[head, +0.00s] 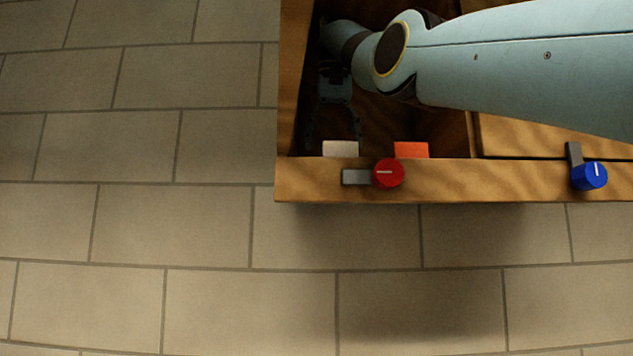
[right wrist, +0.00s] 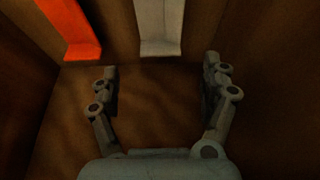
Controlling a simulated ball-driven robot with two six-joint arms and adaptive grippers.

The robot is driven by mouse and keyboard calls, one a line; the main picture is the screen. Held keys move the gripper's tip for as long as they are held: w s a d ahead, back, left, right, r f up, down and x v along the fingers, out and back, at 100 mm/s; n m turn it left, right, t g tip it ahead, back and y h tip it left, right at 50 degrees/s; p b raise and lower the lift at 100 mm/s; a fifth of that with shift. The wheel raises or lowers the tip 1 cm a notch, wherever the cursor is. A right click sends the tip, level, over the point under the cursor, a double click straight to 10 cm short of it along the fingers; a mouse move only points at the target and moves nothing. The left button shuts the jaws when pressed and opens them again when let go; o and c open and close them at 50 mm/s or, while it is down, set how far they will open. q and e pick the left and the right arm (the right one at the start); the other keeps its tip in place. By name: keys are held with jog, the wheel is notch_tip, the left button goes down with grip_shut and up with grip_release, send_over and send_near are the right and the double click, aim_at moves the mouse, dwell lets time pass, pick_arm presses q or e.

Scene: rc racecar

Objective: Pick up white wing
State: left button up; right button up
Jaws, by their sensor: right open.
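The white wing (head: 341,149) stands inside the wooden box against its near wall, partly hidden by the wall's top edge in the head view. In the right wrist view the white wing (right wrist: 160,28) is an upright pale piece with a flared foot, beyond the fingertips. My right gripper (head: 331,138) reaches down into the box from the upper right. In the right wrist view the right gripper (right wrist: 160,80) is open and empty, its fingers apart, with the wing ahead of the gap between them. My left gripper is not in view.
An orange wing (head: 411,150) stands beside the white one, also in the right wrist view (right wrist: 73,30). The wooden box (head: 300,180) has close side walls. A red knob (head: 388,173) and a blue knob (head: 590,176) sit on its front. Tiled floor lies outside.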

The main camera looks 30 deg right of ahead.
jog(key=shift+s+d+f, duration=0.3)
jog(key=shift+s+f, duration=0.3)
jog(key=shift+f, duration=0.05)
jog(key=shift+w+d+f+p, duration=0.1)
jog(key=shift+w+f+p, duration=0.65)
jog(key=shift+w+p, duration=0.35)
jog(key=shift+w+d+f+p, duration=0.2)
jog(key=shift+w+f+p, duration=0.65)
jog(key=shift+f, duration=0.25)
jog(key=shift+s+d+f, duration=0.15)
jog(key=shift+s+f, duration=0.15)
jog(key=shift+f, duration=0.05)
jog(key=shift+w+f, duration=0.1)
jog(key=c, duration=1.2)
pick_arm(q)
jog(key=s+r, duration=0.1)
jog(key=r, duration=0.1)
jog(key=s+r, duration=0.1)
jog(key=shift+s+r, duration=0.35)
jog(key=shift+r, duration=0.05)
pick_arm(e)
jog(key=shift+o, duration=0.2)
